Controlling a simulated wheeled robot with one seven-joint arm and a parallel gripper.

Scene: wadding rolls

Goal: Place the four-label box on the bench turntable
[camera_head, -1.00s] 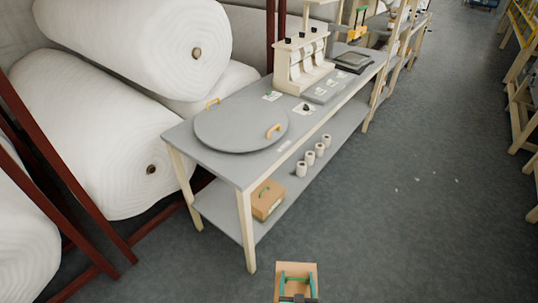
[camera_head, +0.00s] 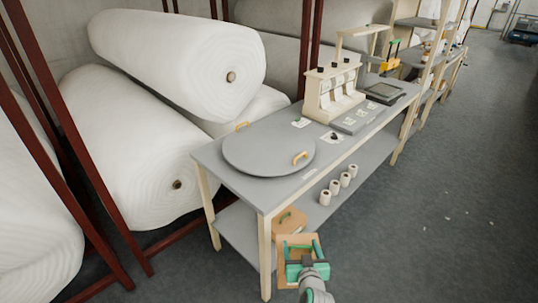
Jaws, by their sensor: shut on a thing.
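The turntable (camera_head: 262,155) is a round grey disc with two tan handles, lying flat and empty on the near end of the grey bench (camera_head: 212,156). My gripper (camera_head: 299,248), with green fingers, is at the lower middle of the view. It is shut on a tan box (camera_head: 281,268), seen from above, in front of the bench's near leg and lower in the picture than the turntable. The labels on this box cannot be made out.
Several small white rolls (camera_head: 334,188) stand on that shelf. A dispenser (camera_head: 333,92) stands behind the turntable.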

